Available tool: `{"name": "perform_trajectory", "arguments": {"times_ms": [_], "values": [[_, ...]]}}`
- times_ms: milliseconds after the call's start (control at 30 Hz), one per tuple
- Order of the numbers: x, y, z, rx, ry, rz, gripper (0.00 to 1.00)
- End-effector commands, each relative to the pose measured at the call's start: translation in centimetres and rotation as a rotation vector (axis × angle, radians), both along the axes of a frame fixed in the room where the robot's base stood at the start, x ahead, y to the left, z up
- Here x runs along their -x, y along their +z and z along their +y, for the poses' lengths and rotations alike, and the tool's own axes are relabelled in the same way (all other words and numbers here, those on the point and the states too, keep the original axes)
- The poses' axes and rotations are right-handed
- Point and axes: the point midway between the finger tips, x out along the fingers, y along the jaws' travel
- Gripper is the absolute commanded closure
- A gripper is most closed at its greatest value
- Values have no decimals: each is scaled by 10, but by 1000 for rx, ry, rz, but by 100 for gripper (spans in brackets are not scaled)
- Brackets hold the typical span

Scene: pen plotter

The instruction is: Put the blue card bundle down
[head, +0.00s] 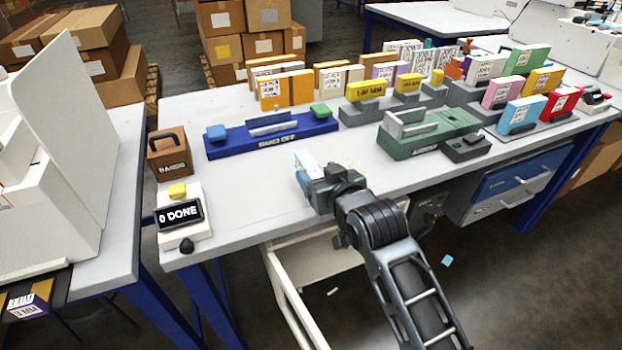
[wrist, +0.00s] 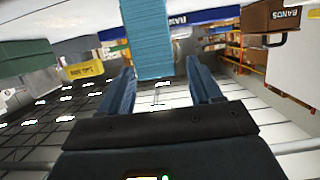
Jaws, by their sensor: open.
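The blue card bundle (wrist: 146,38) shows in the wrist view as a tall light-blue stack just beyond and between my fingertips. My gripper (wrist: 160,78) is open, with a finger on each side and visible space beside the bundle. My gripper hides part of the bundle in the head view. I cannot tell whether its lower edge touches the table.
Behind my gripper is a blue fixture (head: 270,140) labelled BANDS OFF. A brown BANDS box (head: 169,153) and a DONE counter (head: 181,214) stand left. A green machine (head: 428,136) and several coloured boxes on grey stands are right. Bare table (head: 235,190) lies left of my gripper.

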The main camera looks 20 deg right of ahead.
Motion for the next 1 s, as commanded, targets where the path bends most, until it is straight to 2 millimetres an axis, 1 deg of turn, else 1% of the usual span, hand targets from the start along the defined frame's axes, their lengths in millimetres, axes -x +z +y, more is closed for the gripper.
{"name": "perform_trajectory", "arguments": {"times_ms": [33, 100, 200, 467, 1000], "values": [[-7, -2, 1, 0, 0, -1, 36], [-15, -4, 1, 0, 0, -1, 36], [-22, -7, 0, 0, 0, 0, 36], [-23, -8, 0, 0, 0, -1, 37], [-23, -8, 0, 0, 0, -1, 89]]}}
